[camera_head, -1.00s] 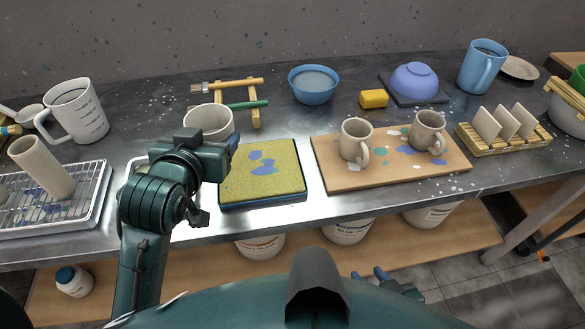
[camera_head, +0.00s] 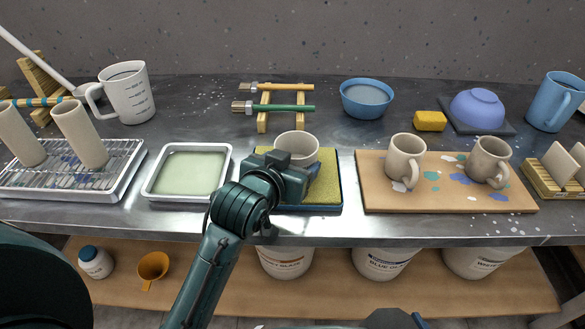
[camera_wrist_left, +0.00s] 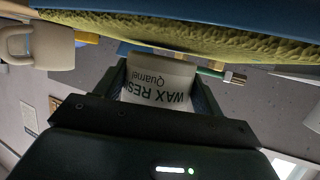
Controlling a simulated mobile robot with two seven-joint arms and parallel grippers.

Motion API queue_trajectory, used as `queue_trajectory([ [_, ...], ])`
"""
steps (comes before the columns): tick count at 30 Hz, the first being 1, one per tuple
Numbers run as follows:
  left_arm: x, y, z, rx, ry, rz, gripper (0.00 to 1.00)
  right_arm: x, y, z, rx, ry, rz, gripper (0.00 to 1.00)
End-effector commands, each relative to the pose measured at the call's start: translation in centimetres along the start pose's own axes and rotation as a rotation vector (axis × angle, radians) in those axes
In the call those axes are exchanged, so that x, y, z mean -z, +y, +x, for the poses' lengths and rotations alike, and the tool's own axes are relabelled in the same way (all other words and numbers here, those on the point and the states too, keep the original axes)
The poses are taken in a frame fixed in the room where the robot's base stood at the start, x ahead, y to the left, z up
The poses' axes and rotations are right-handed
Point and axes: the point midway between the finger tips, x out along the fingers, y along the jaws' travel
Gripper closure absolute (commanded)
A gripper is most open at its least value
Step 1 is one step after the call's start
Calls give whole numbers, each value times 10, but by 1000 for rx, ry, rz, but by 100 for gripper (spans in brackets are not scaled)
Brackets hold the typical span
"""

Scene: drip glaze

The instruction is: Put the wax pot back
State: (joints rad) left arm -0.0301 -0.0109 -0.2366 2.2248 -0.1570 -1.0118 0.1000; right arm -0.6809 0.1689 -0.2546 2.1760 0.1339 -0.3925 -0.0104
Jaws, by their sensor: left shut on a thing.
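The wax pot (camera_head: 297,147) is a pale, open-topped pot. My left gripper (camera_head: 289,178) is shut on it and holds it upright. In the head view the pot shows over the back part of the yellow sponge pad (camera_head: 322,188), which lies in a blue tray. In the left wrist view, which is upside down, the pot (camera_wrist_left: 160,82) sits between the two fingers with its "WAX RES" label facing the camera. Whether its base touches anything is hidden by the gripper.
Behind the pot is a wooden rack (camera_head: 262,122) with two brushes. A glaze tray (camera_head: 188,198) lies left, and a board (camera_head: 445,201) with two mugs (camera_head: 406,158) lies right. A blue bowl (camera_head: 367,99) stands behind. Bare metal bench shows between rack and bowl.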

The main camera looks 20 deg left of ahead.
Motion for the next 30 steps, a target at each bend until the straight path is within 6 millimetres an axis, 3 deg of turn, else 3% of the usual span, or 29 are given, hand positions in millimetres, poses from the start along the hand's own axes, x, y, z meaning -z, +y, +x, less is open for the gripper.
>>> queue_trajectory([
  [14,-11,0,4,0,2,0,79,2,-1,-1,1,9,8,64],
  [15,-11,0,4,0,0,0,28,2,-1,-1,1,9,8,64],
  [22,-10,0,4,0,0,1,10,0,0,0,1,3,7,64],
  [30,-8,0,3,0,2,0,10,-3,0,0,0,-3,8,64],
])
